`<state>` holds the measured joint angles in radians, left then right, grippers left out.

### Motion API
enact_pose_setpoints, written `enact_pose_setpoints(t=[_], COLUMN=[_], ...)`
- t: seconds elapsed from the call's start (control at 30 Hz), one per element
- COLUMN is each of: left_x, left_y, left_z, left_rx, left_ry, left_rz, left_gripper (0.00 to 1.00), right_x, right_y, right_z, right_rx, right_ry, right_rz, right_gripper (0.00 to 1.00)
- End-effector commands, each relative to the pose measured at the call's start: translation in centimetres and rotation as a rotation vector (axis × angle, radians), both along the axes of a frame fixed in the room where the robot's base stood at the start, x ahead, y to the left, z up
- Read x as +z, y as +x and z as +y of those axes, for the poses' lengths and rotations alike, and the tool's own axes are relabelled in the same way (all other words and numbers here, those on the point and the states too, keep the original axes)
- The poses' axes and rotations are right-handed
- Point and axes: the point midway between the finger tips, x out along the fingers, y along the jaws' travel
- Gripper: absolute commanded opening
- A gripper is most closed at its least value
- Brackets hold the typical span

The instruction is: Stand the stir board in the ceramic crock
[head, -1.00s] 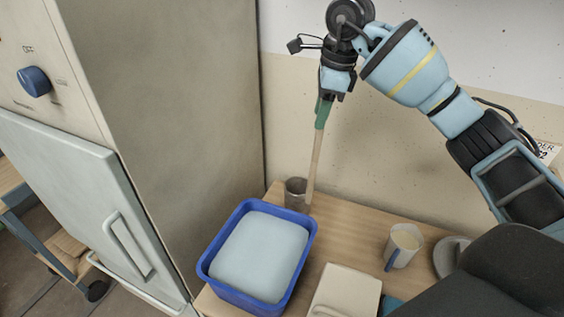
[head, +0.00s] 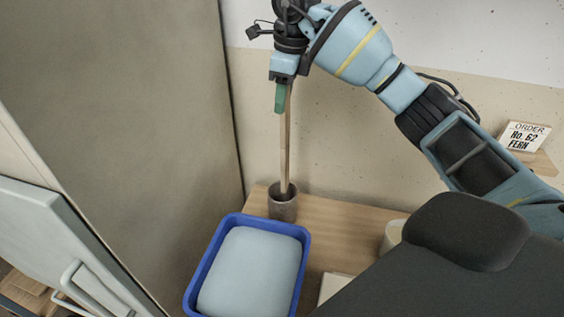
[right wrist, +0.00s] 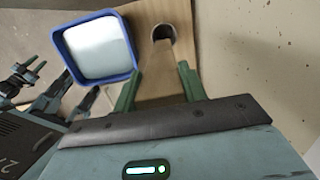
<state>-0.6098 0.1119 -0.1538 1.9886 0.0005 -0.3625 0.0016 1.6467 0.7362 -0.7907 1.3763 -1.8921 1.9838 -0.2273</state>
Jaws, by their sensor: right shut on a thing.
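My right gripper (head: 281,100) is shut on the upper end of the stir board (head: 285,150), a long, pale wooden strip. The board hangs nearly upright from the green fingers, which also show in the right wrist view (right wrist: 160,85). The ceramic crock (head: 283,208), a small grey-brown cylinder, stands at the back of the wooden table. In the head view the board's lower end meets the crock's mouth and looks inside its rim; how deep it reaches is hidden. My left gripper (right wrist: 34,64) shows small at the left of the right wrist view; its opening is unclear.
A blue tub (head: 305,240) with a pale filling stands just in front of the crock. A tall grey cabinet (head: 150,100) rises on the left. A cream mug (head: 392,236) is partly hidden by my body. An order sign (head: 525,137) stands at right.

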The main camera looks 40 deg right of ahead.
Motion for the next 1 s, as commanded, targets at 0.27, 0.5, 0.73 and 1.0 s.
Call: enact_pose_setpoints(t=[0.27, 0.5, 0.73, 1.0], left_x=[0.3, 0.4, 0.3, 0.3], left_y=[0.6, 0.7, 0.7, 0.6], left_z=[0.0, 0.0, 0.0, 0.0], left_rx=[0.0, -0.001, 0.001, 0.0], left_ry=[-0.002, -0.002, -0.001, 0.0], left_rz=[-0.013, -0.017, -0.016, -0.014], left_gripper=[0.36, 0.36, 0.36, 0.36], right_x=[-6.7, -10.3, -10.7, -13.3], right_y=[-0.1, 0.0, 0.0, -0.1], right_z=[-0.1, 0.0, 0.0, 0.0], right_rx=[-0.001, -0.001, 0.0, 0.0], right_ry=[0.0, 0.0, 0.001, 0.0], right_rz=[0.005, 0.0, -0.002, 0.003], right_gripper=[0.1, 0.1, 0.1, 0.1])
